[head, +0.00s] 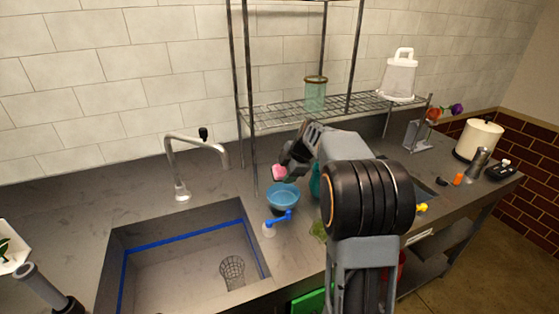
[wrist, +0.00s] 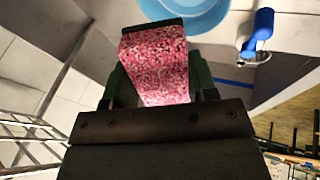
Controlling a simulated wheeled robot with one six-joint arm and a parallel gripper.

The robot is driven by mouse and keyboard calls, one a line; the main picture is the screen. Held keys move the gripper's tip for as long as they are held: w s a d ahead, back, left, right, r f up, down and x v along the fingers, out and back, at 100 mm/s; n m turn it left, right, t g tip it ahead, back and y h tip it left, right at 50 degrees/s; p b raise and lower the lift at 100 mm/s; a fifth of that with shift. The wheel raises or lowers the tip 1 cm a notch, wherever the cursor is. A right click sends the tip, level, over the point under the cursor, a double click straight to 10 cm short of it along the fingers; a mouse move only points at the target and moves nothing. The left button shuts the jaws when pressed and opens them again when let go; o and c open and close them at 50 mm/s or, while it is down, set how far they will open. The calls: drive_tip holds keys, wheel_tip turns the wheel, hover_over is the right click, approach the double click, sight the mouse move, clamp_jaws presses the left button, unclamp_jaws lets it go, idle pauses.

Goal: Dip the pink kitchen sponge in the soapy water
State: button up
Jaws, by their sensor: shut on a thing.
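My gripper (head: 284,172) is shut on the pink sponge (head: 279,173), which is held just above and behind the blue bowl (head: 283,197) on the counter. In the wrist view the speckled pink sponge (wrist: 155,65) sits between the two fingers, with part of the blue bowl (wrist: 190,14) beyond it. The sponge looks clear of the bowl, and I cannot see any liquid inside the bowl clearly. My arm hides part of the counter to the right.
A blue-handled item (head: 279,220) stands in front of the bowl. A wire shelf (head: 300,112) with a glass jar (head: 315,95) rises behind.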

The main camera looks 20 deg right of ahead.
drive_tip(key=shift+w+f, duration=0.1)
drive_tip(key=shift+w, duration=0.3)
drive_tip(key=shift+s+d+f, duration=0.1)
drive_tip(key=shift+d+f, duration=0.05)
drive_tip(key=shift+f, duration=0.15)
drive_tip(key=shift+f+b, duration=0.85)
drive_tip(key=shift+f, duration=0.45)
wheel_tip(320, 180, down, 6)
drive_tip(key=b, duration=0.5)
drive_tip(key=shift+r, duration=0.1)
drive_tip(key=shift+r, duration=0.2)
drive_tip(key=shift+r+p, duration=1.55)
drive_tip(key=shift+r, duration=1.9)
drive_tip(key=shift+r+p, duration=1)
drive_tip(key=shift+r, duration=1)
